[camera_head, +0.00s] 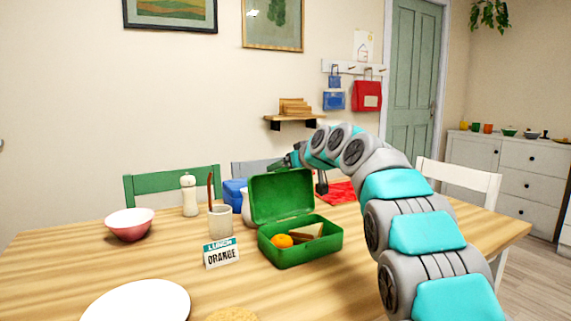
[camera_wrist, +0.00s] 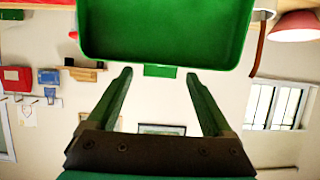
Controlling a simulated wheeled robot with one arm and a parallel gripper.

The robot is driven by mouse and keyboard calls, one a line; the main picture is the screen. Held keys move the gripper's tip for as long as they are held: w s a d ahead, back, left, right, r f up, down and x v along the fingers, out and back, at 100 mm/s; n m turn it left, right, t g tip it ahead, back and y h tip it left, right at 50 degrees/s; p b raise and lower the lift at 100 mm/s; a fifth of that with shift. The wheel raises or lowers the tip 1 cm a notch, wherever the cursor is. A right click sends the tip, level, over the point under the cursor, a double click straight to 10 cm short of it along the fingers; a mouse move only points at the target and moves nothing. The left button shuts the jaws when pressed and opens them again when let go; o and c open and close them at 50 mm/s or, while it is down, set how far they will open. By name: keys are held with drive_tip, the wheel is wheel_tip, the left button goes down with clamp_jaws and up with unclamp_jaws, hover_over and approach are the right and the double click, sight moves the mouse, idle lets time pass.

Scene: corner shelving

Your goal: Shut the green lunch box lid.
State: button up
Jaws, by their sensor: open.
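The green lunch box (camera_head: 300,250) stands on the table with its lid (camera_head: 281,196) raised steeply at the back. An orange (camera_head: 282,241) and a sandwich (camera_head: 306,232) lie inside it. My arm reaches in from the right, and my gripper (camera_head: 291,159) is just above and behind the lid's top edge, partly hidden. In the wrist view, which is upside down, my gripper (camera_wrist: 158,73) is open with nothing between its fingers. The green lid (camera_wrist: 165,28) fills the top there, just beyond the fingertips; I cannot tell whether they touch it.
A white plate (camera_head: 137,301) lies in front. A blue container (camera_head: 235,193) and a red mat (camera_head: 341,192) are behind.

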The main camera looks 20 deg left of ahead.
drive_tip(key=shift+w+a+f, duration=0.1)
drive_tip(key=shift+c, duration=0.2)
clamp_jaws()
idle(0.5)
